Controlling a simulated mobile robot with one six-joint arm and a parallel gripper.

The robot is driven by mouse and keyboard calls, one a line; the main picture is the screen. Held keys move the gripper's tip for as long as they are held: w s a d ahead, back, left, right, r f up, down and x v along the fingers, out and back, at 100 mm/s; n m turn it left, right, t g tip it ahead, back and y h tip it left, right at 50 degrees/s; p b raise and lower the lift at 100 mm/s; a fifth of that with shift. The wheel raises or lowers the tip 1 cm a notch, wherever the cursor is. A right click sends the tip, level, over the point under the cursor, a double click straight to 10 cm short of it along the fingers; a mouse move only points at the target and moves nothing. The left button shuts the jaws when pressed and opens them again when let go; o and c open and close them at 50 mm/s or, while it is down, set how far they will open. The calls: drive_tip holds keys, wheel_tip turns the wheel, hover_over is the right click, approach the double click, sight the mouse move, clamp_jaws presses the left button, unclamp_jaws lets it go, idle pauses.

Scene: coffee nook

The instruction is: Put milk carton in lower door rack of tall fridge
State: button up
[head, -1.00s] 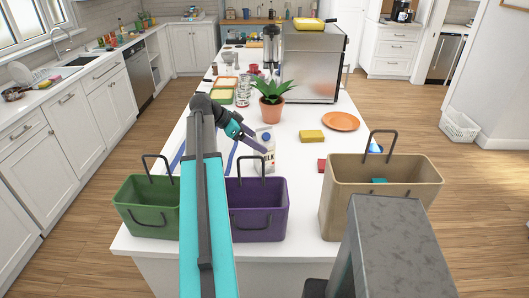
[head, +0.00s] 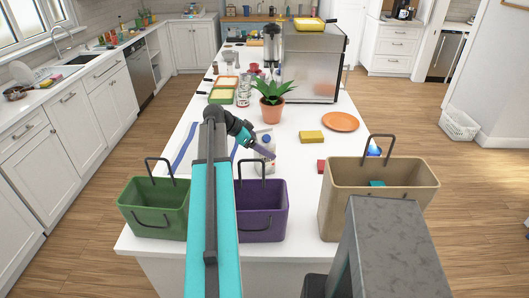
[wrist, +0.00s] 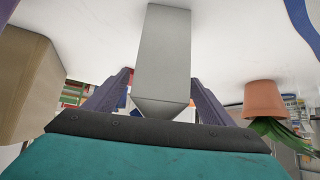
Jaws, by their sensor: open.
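The milk carton (head: 267,136) stands upright on the white island, white with a blue cap. It is partly hidden behind my gripper (head: 268,154) in the head view. In the wrist view the carton (wrist: 162,50) shows as a plain grey-white box between the two purple fingers of my gripper (wrist: 160,80). The fingers are open, one on each side of it, and I see a gap on at least the left side. I cannot make out the tall fridge or its door rack in these views.
A purple bin (head: 262,218), a green bin (head: 155,215) and a tan bin (head: 345,205) stand along the island's near edge. A potted plant (head: 272,112) is behind the carton. A yellow sponge (head: 311,137) and orange plate (head: 341,122) lie to its right.

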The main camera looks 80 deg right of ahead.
drive_tip(key=shift+s+f, duration=0.15)
idle(0.5)
drive_tip(key=shift+d, duration=0.1)
drive_tip(key=c, duration=1.9)
